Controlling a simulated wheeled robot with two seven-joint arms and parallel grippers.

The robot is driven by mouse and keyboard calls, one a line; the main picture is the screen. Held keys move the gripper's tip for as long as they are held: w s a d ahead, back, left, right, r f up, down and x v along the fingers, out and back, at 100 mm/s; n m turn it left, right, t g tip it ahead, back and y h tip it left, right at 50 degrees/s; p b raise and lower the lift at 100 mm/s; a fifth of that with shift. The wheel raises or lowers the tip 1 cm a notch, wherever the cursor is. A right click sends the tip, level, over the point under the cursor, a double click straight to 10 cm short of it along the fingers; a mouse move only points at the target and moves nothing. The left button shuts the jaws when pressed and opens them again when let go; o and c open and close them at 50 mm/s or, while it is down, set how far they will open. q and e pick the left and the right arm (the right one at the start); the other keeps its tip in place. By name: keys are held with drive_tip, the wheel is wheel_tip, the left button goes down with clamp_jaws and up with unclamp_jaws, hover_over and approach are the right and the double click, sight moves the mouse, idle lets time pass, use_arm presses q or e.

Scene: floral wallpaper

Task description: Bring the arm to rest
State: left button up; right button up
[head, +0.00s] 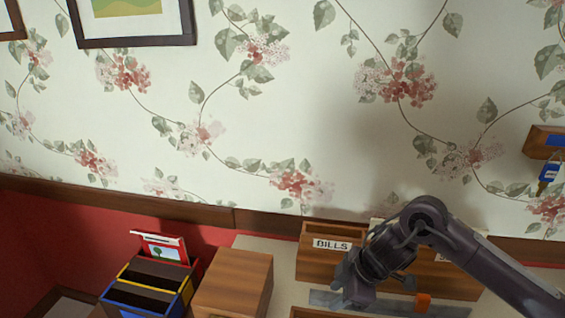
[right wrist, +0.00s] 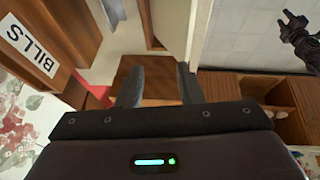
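My right arm (head: 470,255) reaches in from the right in the head view. Its gripper (head: 350,290) hangs just in front of the wooden box labelled BILLS (head: 316,262). In the right wrist view the two fingers of the right gripper (right wrist: 158,85) stand apart with nothing between them. The BILLS box also shows at the left of that view (right wrist: 50,60), beside the gripper. A dark part that looks like my left gripper (right wrist: 297,32) shows at the upper right of the right wrist view, too small to read. The left gripper is not in the head view.
A second wooden box (head: 455,278) stands behind the right arm. A plain wooden block (head: 233,282) and coloured bins (head: 150,286) stand to the left. Flowered wall rises behind.

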drive_tip(key=shift+n+t+y, duration=0.4)
drive_tip(key=shift+t+y, duration=0.3)
drive_tip(key=shift+y, duration=0.1)
drive_tip(key=a, duration=0.2)
drive_tip(key=a+f, duration=0.1)
drive_tip(key=a, duration=0.2)
drive_tip(key=s+a, duration=0.1)
drive_tip(key=a, duration=0.1)
drive_tip(key=shift+a+f, duration=0.25)
drive_tip(key=shift+f, duration=0.05)
drive_tip(key=s+a+r+m+t, duration=0.1)
drive_tip(key=a+r+m+t, duration=0.1)
drive_tip(key=a+t, duration=0.35)
drive_tip(key=s+d+f+m+g+h, duration=0.3)
drive_tip(key=s+d+m, duration=0.3)
drive_tip(key=s+d, duration=0.25)
drive_tip(key=s+d+f+m+g+h, duration=0.3)
drive_tip(key=s+d+m, duration=0.3)
drive_tip(key=s+d, duration=0.25)
wheel_tip(320, 180, down, 31)
drive_tip(key=s+g, duration=0.1)
drive_tip(key=s, duration=0.1)
drive_tip(key=s+d+f+g, duration=0.1)
drive_tip(key=s+d+f, duration=0.1)
drive_tip(key=s+f, duration=1.5)
drive_tip(key=shift+s+d, duration=0.3)
drive_tip(key=shift+s, duration=0.75)
